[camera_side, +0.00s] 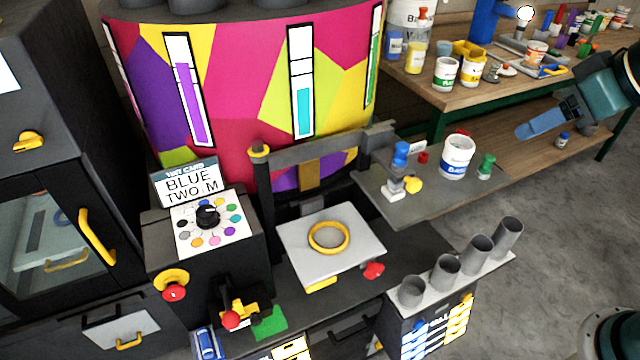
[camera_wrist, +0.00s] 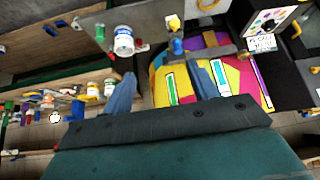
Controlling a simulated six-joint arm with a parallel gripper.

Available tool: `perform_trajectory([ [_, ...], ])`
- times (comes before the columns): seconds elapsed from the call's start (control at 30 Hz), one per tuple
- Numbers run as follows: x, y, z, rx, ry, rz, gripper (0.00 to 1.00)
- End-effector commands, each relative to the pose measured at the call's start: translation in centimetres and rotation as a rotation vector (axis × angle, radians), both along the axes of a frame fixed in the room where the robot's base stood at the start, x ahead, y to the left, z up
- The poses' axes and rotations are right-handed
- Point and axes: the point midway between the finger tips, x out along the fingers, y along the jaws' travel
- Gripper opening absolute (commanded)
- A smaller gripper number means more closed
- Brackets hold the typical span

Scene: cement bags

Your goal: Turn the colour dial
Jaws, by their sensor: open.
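The colour dial (camera_side: 207,216) is a black knob on a white panel ringed with coloured dots, on a dark box left of centre in the side view. The dial panel (camera_wrist: 270,21) also shows sideways at the upper right of the wrist view. A tint card (camera_side: 190,184) reading "BLUE TWO M" stands behind the dial. My gripper (camera_side: 540,124) is at the far right of the side view, well away from the dial and above the workbench. In the wrist view its two blue fingers (camera_wrist: 165,72) are apart with nothing held between them.
A large multicoloured drum (camera_side: 250,80) stands behind the dial. A grey plate with a yellow ring (camera_side: 329,237), a red button (camera_side: 173,292) and several grey tubes (camera_side: 446,270) are nearby. A side shelf (camera_side: 425,205) holds a white paint tub (camera_side: 457,157). A workbench (camera_side: 490,95) carries several pots.

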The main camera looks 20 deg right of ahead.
Motion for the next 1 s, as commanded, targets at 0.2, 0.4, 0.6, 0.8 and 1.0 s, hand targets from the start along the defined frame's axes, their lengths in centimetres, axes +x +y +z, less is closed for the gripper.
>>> perform_trajectory([
  [0.2, 5.7, 3.3, -0.6, 0.008, -0.067, 0.045, 0.59],
  [0.4, 10.3, 7.1, -1.7, 0.018, -0.134, 0.089, 0.59],
  [0.6, 14.3, 11.5, -3.5, 0.029, -0.202, 0.137, 0.59],
  [0.8, 17.4, 16.5, -5.9, 0.045, -0.270, 0.195, 0.59],
  [1.0, 19.4, 21.9, -8.9, 0.065, -0.339, 0.260, 0.59],
])
